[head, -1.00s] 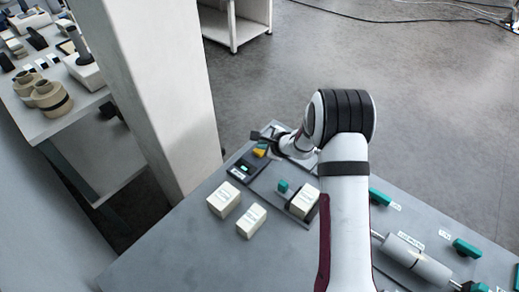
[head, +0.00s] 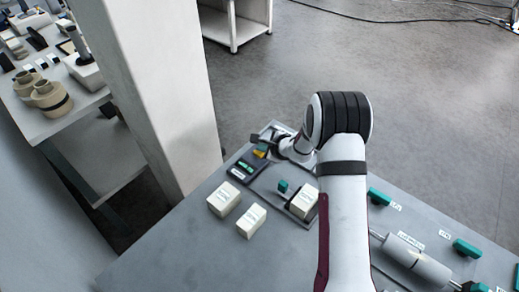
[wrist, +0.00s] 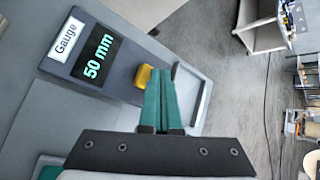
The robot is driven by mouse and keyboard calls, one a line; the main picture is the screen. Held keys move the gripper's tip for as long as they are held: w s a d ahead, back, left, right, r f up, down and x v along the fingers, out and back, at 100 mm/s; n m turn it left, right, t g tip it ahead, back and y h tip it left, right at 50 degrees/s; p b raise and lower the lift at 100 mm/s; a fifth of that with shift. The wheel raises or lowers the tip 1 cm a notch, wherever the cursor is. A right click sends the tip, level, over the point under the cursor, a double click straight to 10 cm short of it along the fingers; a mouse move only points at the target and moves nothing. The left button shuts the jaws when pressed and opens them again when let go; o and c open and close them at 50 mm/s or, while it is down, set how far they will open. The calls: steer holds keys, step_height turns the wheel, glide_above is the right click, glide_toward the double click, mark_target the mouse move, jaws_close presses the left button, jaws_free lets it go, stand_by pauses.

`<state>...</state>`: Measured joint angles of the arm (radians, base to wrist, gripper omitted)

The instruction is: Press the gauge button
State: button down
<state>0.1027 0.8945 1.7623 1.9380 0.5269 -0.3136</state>
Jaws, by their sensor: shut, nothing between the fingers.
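The gauge (head: 243,168) is a dark box on the grey table; in the wrist view the gauge (wrist: 120,75) has a "Gauge" label and a lit display (wrist: 95,56) reading "50 mm". Its yellow button (wrist: 142,77) sits at the end beyond the display and also shows in the head view (head: 261,151). My gripper (wrist: 159,72) is shut and empty, its teal fingertips right beside the button in the picture. Whether they touch it, I cannot tell. In the head view the fingertips are too small to make out clearly.
Two pale labelled blocks (head: 224,199) (head: 251,221) stand in front of the gauge. Another pale block (head: 303,201) and a teal knob (head: 283,186) are to its right. A roller (head: 418,264) lies at the right. A white column (head: 150,95) rises behind the table's left edge.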

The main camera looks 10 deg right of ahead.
mark_target(262, 153)
steer(key=shift+r, duration=0.1)
stand_by(0.3)
steer(key=shift+r, duration=0.8)
steer(key=shift+r, duration=0.1)
steer(key=shift+r, duration=2.45)
